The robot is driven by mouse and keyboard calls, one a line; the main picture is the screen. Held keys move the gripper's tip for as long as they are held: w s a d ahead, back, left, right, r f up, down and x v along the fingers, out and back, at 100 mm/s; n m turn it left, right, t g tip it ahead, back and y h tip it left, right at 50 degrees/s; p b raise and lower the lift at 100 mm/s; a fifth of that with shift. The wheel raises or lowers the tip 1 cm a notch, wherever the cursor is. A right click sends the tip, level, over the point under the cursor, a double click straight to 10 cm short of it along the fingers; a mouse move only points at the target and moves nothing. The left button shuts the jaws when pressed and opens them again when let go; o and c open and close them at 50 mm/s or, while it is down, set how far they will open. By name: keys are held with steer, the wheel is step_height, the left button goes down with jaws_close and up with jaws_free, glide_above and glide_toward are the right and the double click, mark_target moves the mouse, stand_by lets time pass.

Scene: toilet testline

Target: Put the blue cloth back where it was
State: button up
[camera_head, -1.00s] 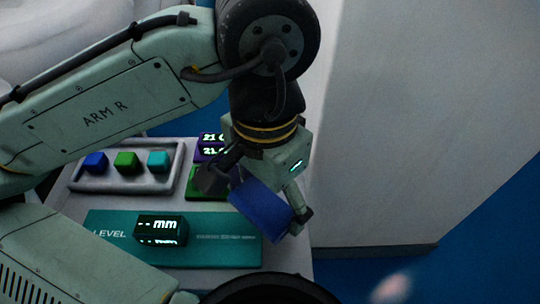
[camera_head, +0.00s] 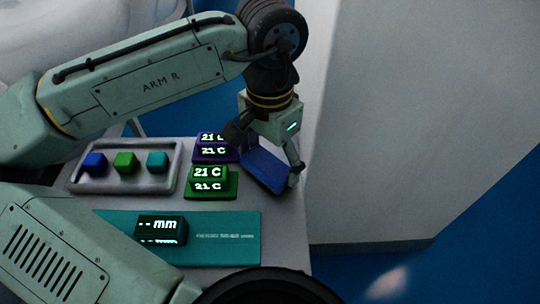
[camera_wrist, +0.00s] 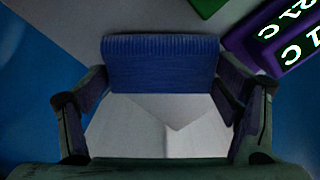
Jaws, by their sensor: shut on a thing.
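The blue cloth (camera_head: 265,168) is a folded dark blue piece in my gripper (camera_head: 265,160). My gripper is shut on it and holds it tilted over the right edge of the grey table, right of the purple and green displays. In the wrist view the cloth (camera_wrist: 162,65) spans between the two fingers of my gripper (camera_wrist: 162,105), with its ribbed face showing. Pale surfaces show below it there. I cannot tell whether the cloth touches the table.
A grey tray (camera_head: 75,184) with blue, green and teal cubes stands at the left. A purple display (camera_head: 213,146) and a green display (camera_head: 207,180) stand near my gripper. A teal mat (camera_head: 235,248) with a dark "mm" display (camera_head: 161,230) lies in front. A white wall (camera_head: 400,130) rises at right.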

mark_target(270, 162)
steer(key=shift+f, duration=0.1)
steer(key=o, duration=1.2)
steer(key=shift+c, duration=0.2)
step_height(270, 162, up, 12)
